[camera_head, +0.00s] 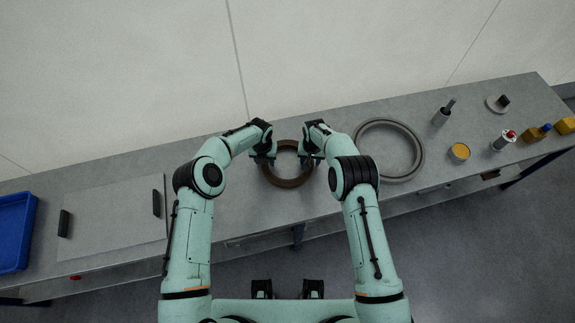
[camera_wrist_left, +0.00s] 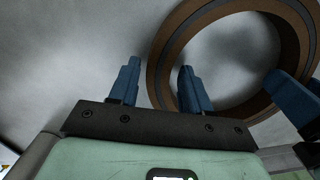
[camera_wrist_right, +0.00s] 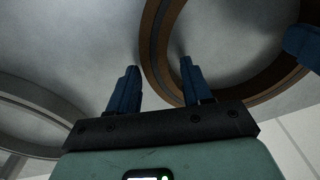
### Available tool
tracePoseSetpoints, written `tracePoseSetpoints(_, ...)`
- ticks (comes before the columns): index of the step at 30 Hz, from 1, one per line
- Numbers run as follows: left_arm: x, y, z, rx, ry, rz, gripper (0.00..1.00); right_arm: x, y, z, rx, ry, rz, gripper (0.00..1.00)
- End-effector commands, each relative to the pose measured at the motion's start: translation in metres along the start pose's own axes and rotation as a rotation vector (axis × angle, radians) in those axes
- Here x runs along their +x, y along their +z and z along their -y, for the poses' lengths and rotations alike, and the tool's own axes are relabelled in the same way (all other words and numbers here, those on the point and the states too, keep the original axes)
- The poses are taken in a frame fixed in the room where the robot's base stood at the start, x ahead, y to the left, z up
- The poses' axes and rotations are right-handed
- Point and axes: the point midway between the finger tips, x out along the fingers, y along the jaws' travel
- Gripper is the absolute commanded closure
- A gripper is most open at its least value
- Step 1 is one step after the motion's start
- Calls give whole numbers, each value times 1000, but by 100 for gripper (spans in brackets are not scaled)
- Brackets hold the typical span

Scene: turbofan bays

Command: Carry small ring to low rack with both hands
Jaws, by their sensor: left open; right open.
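The small ring (camera_head: 288,184) is brown and lies flat on the grey bench in the middle of the head view. My left gripper (camera_head: 265,159) is at its left side and my right gripper (camera_head: 308,160) at its right side. Both are open. In the left wrist view the ring's wall (camera_wrist_left: 160,48) passes between the two blue fingers, apparently without being clamped. In the right wrist view the ring's wall (camera_wrist_right: 151,45) likewise runs between the open fingers. I cannot clearly identify the low rack; a pale flat panel (camera_head: 110,215) with two dark upright blocks lies at the left.
A larger grey ring (camera_head: 419,160) lies just right of my right arm. A blue bin (camera_head: 32,215) stands at the far left. A cup (camera_head: 441,117), a yellow-topped tin (camera_head: 459,152) and several small items are at the right. The bench between panel and ring is mostly clear.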

Motion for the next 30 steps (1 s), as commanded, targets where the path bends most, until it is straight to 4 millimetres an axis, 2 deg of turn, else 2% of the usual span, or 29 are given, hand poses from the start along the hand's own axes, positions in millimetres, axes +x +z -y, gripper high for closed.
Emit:
tracePoseSetpoints(5, -23, 1, 0, 2, 0, 3, 52, 0, 0, 0, -1, 0, 1, 51)
tracePoseSetpoints(12, -75, 1, 0, 1, 0, 3, 52, 0, 0, 0, -1, 0, 1, 51)
tracePoseSetpoints(18, -107, 0, 0, 0, 0, 1, 52, 0, 0, 0, -1, 0, 1, 51)
tracePoseSetpoints(25, -119, 0, 0, 0, 0, -2, 52, -7, 0, 0, -1, 0, 0, 51)
tracePoseSetpoints(30, -119, 0, 0, 1, 0, -1, 52, -37, -1, 0, -1, 0, -1, 51)
